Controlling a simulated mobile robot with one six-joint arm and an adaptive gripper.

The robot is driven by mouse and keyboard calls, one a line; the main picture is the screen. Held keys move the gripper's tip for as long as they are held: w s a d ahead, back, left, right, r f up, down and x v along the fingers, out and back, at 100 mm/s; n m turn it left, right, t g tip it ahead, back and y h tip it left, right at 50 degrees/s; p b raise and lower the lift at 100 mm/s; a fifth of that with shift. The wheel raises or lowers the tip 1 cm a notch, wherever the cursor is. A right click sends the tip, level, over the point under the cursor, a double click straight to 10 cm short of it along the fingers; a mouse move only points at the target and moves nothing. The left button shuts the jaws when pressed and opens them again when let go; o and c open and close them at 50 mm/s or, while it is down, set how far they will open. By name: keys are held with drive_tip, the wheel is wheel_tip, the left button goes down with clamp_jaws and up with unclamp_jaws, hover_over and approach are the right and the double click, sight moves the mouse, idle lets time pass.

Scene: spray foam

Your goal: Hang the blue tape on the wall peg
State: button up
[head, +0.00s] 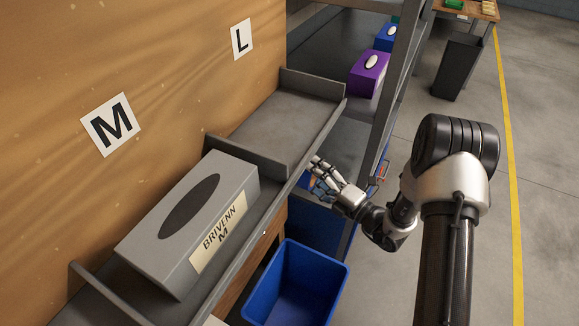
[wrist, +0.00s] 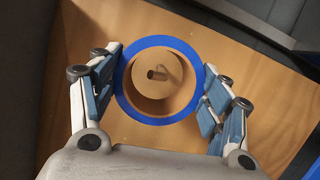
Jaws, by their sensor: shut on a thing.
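The blue tape (wrist: 160,117) is a roll with a blue outer ring and a brown core, held between the two fingers of my gripper (wrist: 160,88) in the wrist view. The roll's open face is toward the camera. I cannot tell how far the tape is from the peg or whether the peg enters the hole. In the head view my gripper (head: 327,178) is beside the shelf edge; the tape is not clearly visible there.
A grey box marked BRIVENN M (head: 190,222) stands on the grey shelf (head: 283,120) near the wooden panel (head: 180,60). A blue bin (head: 337,290) sits below the shelf. Purple (head: 369,74) and blue (head: 388,37) boxes stand farther back.

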drive_tip(key=shift+w+a, duration=0.4)
drive_tip(key=shift+a, duration=0.65)
drive_tip(key=shift+w+a, duration=0.45)
drive_tip(key=shift+a, duration=0.55)
drive_tip(key=shift+w+a, duration=0.4)
drive_tip(key=shift+a, duration=0.65)
drive_tip(key=shift+f+b, duration=1.05)
drive_tip(key=shift+f, duration=0.4)
drive_tip(key=shift+s+f, duration=0.2)
drive_tip(key=shift+f, duration=0.25)
drive_tip(key=o, duration=1.1)
drive_tip(key=shift+w, duration=0.1)
drive_tip(key=shift+c, duration=0.2)
drive_tip(key=shift+o, duration=1)
drive_tip(key=shift+d+r, duration=0.1)
drive_tip(key=shift+r, duration=0.1)
drive_tip(key=s+d, duration=0.4)
drive_tip(key=d, duration=0.6)
drive_tip(key=shift+p, duration=0.45)
